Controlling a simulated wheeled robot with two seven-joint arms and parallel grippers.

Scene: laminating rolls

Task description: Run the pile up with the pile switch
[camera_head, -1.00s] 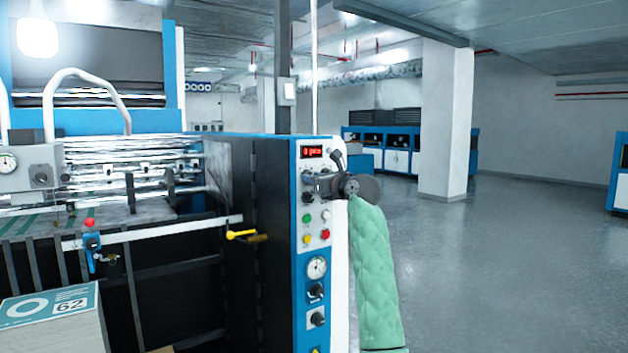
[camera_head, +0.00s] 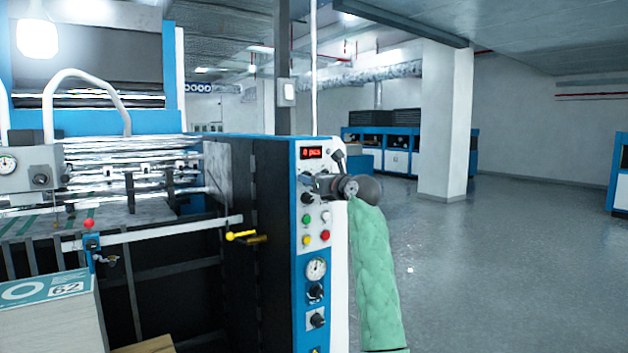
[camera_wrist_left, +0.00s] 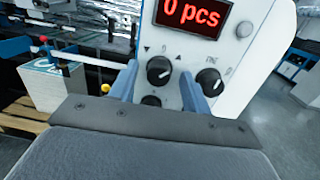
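The pile switch, a black knob marked with a down arrow, 0 and an up arrow (camera_wrist_left: 159,70), is on the white control panel (camera_head: 325,215). In the left wrist view my left gripper (camera_wrist_left: 159,72) has its two blue fingers apart, one on each side of this knob, with gaps showing. In the head view the left gripper (camera_head: 322,184) is at the panel's upper part, and its wrist partly hides the knobs. The pile (camera_head: 50,320), with a teal and white top label reading 62, stands at lower left on a wooden pallet (camera_head: 148,345). My right gripper is not in view.
A red display (camera_head: 311,153) reads 0 pcs. A second black knob (camera_wrist_left: 208,81) is just right of the pile switch. Coloured buttons (camera_head: 306,219) and a gauge (camera_head: 316,268) are lower on the panel. The floor (camera_head: 480,270) to the right is clear.

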